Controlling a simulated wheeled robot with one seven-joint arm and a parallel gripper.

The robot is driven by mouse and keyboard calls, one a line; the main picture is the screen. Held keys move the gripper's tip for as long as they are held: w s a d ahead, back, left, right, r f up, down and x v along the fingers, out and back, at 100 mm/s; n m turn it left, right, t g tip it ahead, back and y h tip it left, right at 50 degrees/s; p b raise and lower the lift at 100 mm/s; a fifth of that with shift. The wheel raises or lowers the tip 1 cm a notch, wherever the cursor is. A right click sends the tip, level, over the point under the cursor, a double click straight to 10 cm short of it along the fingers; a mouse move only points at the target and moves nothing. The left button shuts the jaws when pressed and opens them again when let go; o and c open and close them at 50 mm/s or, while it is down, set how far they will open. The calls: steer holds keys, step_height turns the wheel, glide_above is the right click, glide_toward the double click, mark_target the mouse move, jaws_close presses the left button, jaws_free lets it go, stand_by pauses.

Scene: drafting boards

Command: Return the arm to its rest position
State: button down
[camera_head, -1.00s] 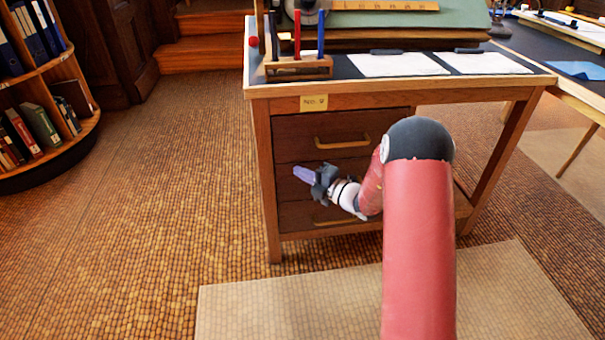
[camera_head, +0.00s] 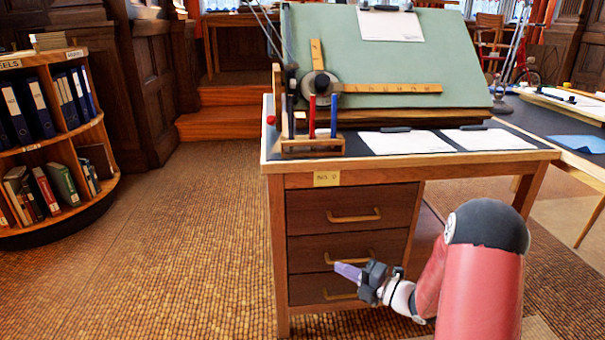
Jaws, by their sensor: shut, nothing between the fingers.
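My arm (camera_head: 483,280), red with a dark elbow joint, rises from the bottom right and bends down to the left. My gripper (camera_head: 348,271) is at its end, with purple fingers pointing left. The fingers are shut with nothing between them. In the picture the gripper lies over the lower drawers of the desk (camera_head: 413,173). I cannot tell how far it is from the drawer fronts.
The desk carries a pen holder (camera_head: 312,145), white sheets (camera_head: 404,143) and a green drafting board (camera_head: 385,65). A curved bookshelf (camera_head: 100,205) stands at the left. Wooden steps (camera_head: 225,122) are behind. The woven floor (camera_head: 190,240) between is clear.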

steer(key=s+a+r+n+g+h, duration=0.1)
steer(key=s+a+r+n+g, duration=0.25)
steer(key=s+n, duration=0.35)
steer(key=s+a+r+n+g+h+p, duration=0.1)
steer(key=s+a+r+n+g, duration=0.3)
steer(key=n, duration=0.5)
steer(key=s+a+r+n+g+h, duration=0.2)
steer(key=s+r+n+g, duration=0.15)
steer(key=s+n, duration=0.35)
steer(key=s+d+r+n+t+h, duration=0.2)
steer(key=s+d+n+h, duration=0.3)
steer(key=n, duration=0.5)
steer(key=s+d+r+n+t+h+p, duration=0.1)
steer(key=s+d+r+n+t+h, duration=0.2)
steer(key=s+n, duration=0.4)
steer(key=shift+d+r+n+h, duration=0.95)
steer(key=shift+r+n, duration=0.2)
steer(key=shift+n, duration=0.45)
steer(key=shift+s, duration=0.1)
